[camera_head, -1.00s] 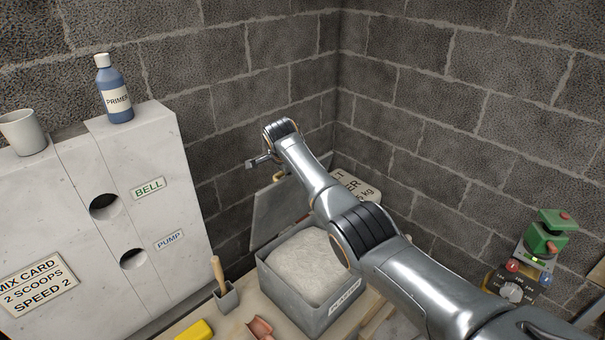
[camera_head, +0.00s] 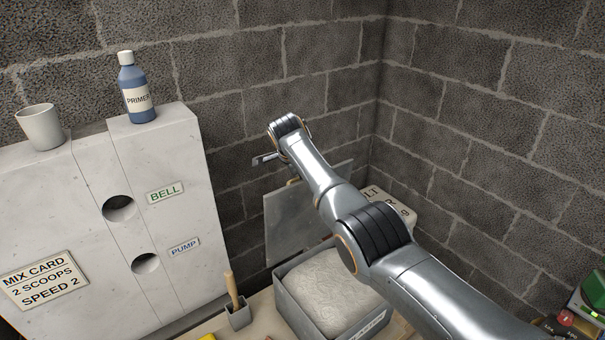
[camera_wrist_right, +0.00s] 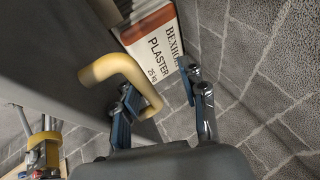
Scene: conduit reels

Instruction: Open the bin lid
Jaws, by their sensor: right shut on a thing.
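The grey bin (camera_head: 292,318) stands on the bench at the bottom middle of the head view, filled with pale powder (camera_head: 328,288). Its grey lid (camera_head: 285,225) stands raised, near upright, at the bin's back edge; my right arm covers part of it. The lid's yellow bar handle (camera_wrist_right: 112,65) shows large in the wrist view, beside the lid's dark face (camera_wrist_right: 50,50). My right gripper (camera_wrist_right: 162,88) is shut on the handle, which reaches in at its left finger. In the head view, the gripper (camera_head: 264,160) is by the lid's top. My left gripper is out of view.
A plaster sack (camera_head: 395,208) lies behind the bin, close to the block walls. A grey cabinet (camera_head: 185,220) carries a mug (camera_head: 41,128) and a primer bottle (camera_head: 137,90).

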